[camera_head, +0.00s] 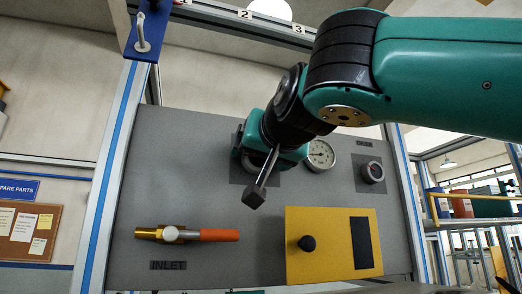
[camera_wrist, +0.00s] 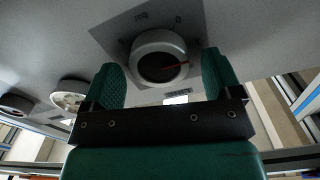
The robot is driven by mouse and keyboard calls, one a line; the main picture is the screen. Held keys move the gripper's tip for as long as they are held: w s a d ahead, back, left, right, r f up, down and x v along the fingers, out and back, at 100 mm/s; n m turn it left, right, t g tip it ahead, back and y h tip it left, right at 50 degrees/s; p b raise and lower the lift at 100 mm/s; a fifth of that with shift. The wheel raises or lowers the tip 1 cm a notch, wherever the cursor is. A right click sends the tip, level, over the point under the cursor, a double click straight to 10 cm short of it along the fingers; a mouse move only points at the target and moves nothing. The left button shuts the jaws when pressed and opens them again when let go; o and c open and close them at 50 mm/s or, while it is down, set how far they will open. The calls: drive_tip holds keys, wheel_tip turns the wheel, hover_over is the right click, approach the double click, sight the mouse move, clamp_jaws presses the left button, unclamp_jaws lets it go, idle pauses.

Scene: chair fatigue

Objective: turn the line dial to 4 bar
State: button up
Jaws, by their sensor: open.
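The line dial (camera_wrist: 158,56) is a light grey round knob with a dark face and a red pointer, on a dark scale plate (camera_wrist: 122,27) with a 0 mark. In the wrist view the pointer points right and slightly up. My gripper (camera_wrist: 162,74) is open, with one green finger on each side of the dial; I cannot tell whether they touch it. In the head view my gripper (camera_head: 246,155) covers most of the dial, and part of the scale plate (camera_head: 238,174) shows. Most scale numbers are unreadable.
A white round gauge (camera_head: 321,156) and another knob (camera_head: 373,172) sit to the right on the grey panel (camera_head: 185,215). Below are a brass inlet valve with an orange handle (camera_head: 218,235) and a yellow box (camera_head: 325,272) with a black knob (camera_head: 307,243).

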drive_tip(key=c, duration=0.9)
drive_tip(key=shift+m+b, duration=0.3)
drive_tip(key=shift+m, duration=0.1)
drive_tip(key=shift+d+f+m+b, duration=0.15)
drive_tip(key=shift+m+b, duration=1.2)
drive_tip(key=shift+m, duration=3)
drive_tip(key=shift+a+f+m+b, duration=0.15)
drive_tip(key=shift+m+b, duration=1.15)
drive_tip(key=shift+m, duration=3)
drive_tip(key=shift+d+f+m+b, duration=0.15)
drive_tip(key=shift+m+b, duration=1.2)
drive_tip(key=shift+m, duration=3)
